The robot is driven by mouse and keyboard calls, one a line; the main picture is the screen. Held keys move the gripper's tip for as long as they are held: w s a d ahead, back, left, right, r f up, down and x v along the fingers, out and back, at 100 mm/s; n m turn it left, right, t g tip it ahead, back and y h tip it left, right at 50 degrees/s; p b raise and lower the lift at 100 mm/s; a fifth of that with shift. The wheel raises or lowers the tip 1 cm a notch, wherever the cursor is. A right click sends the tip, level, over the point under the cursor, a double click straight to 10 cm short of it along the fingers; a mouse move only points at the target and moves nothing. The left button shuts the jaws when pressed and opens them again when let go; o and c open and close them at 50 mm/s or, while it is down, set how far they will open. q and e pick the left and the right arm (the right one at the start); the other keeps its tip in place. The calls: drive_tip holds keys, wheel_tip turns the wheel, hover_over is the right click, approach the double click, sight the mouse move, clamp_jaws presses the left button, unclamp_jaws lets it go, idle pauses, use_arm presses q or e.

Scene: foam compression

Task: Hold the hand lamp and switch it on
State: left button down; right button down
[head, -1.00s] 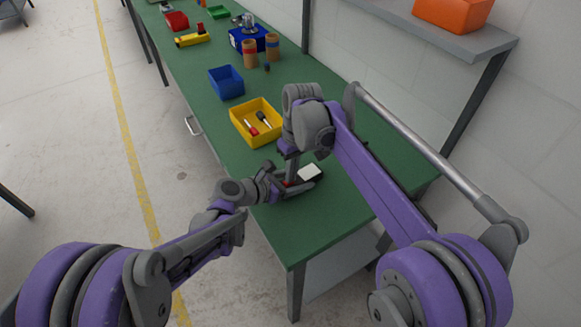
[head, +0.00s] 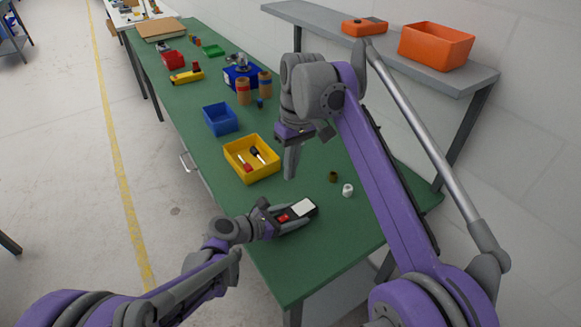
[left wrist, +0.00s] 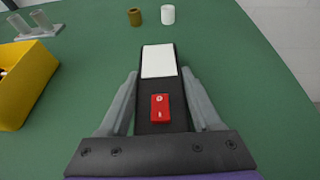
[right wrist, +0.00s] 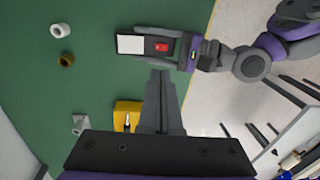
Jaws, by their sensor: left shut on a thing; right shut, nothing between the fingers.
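The hand lamp (head: 303,207) is a black block with a white panel (left wrist: 158,61) and a red rocker switch (left wrist: 160,107). My left gripper (head: 283,219) is shut on its sides, close to the green table; I cannot tell whether it touches the table. The panel looks plain white; I cannot tell if it is lit. The switch is uncovered, and which side is pressed is unclear. My right gripper (head: 290,176) is shut and empty, above the table and apart from the lamp. The right wrist view shows its fingers (right wrist: 162,75) near the lamp (right wrist: 150,45) in the picture.
A yellow bin (head: 236,167) with screwdrivers stands beyond the lamp, and a blue bin (head: 221,119) behind it. A small white cylinder (head: 348,190) and a brown one (head: 333,177) stand right of the lamp. A shelf (head: 400,55) with orange containers runs along the wall.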

sight(280, 220)
drive_tip(key=shift+s+a+r, duration=0.15)
drive_tip(key=shift+s+a, duration=0.25)
drive_tip(key=shift+a, duration=0.2)
drive_tip(key=f, duration=0.4)
drive_tip(key=a+f, duration=0.1)
drive_tip(key=f, duration=0.4)
drive_tip(key=s+f, duration=0.1)
drive_tip(key=f, duration=0.4)
drive_tip(key=shift+a, duration=0.15)
drive_tip(key=shift+s+a+f, duration=0.1)
drive_tip(key=shift+f, duration=0.15)
